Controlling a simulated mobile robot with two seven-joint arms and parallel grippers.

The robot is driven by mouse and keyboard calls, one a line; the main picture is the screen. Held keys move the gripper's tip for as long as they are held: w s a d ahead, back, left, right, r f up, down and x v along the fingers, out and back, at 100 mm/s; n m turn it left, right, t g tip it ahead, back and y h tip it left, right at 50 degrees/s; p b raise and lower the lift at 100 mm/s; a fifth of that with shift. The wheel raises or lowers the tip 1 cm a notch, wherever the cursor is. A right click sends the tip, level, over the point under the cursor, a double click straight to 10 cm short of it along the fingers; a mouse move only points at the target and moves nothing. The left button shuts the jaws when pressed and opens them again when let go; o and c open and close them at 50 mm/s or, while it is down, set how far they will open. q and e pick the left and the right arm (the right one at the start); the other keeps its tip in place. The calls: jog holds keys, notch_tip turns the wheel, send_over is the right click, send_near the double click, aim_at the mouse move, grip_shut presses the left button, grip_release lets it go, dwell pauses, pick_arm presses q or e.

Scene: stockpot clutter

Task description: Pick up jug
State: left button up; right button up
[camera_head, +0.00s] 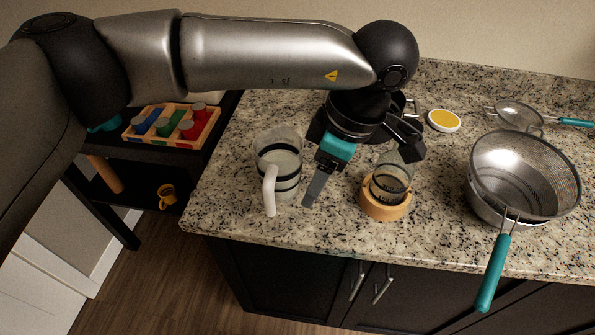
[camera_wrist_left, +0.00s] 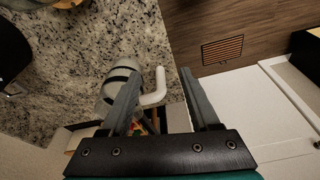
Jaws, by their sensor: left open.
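The jug (camera_head: 281,164) is clear with dark bands and a white handle, and stands upright near the left end of the countertop. Its handle faces the front edge. My left gripper (camera_head: 362,178) is open, above the counter to the right of the jug and apart from it. In the left wrist view the jug (camera_wrist_left: 119,74) lies partly behind one finger of the open gripper (camera_wrist_left: 158,75). Its white handle shows between the two fingers, beyond them. My right gripper is not in view.
A glass container (camera_head: 390,187) stands in a round wooden base (camera_head: 384,208) just below my gripper. A metal pot with a strainer (camera_head: 518,170) stands at right, its teal handle over the front edge. A yellow-topped round item (camera_head: 443,120) lies behind. The counter (camera_head: 235,212) ends left of the jug.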

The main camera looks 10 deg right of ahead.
aim_at(270, 205)
pick_arm(q)
jog(key=shift+t+y, duration=0.5)
jog(key=shift+y, duration=0.2)
jog(key=shift+w+a+r+p+x, duration=0.25)
jog(key=shift+w+a+x, duration=0.15)
jog(key=shift+x, duration=2.15)
jog(key=shift+w+a+r+p+x, duration=0.25)
jog(key=shift+a+x, duration=0.3)
jog(key=shift+x, duration=2)
jog(key=shift+w+a+r+p+x, duration=0.15)
jog(key=shift+w+a+r+x, duration=0.2)
jog(key=shift+x, duration=2.15)
jog(key=shift+f, duration=0.1)
jog(key=shift+c, duration=0.3)
grip_shut()
jog(key=shift+w, duration=0.1)
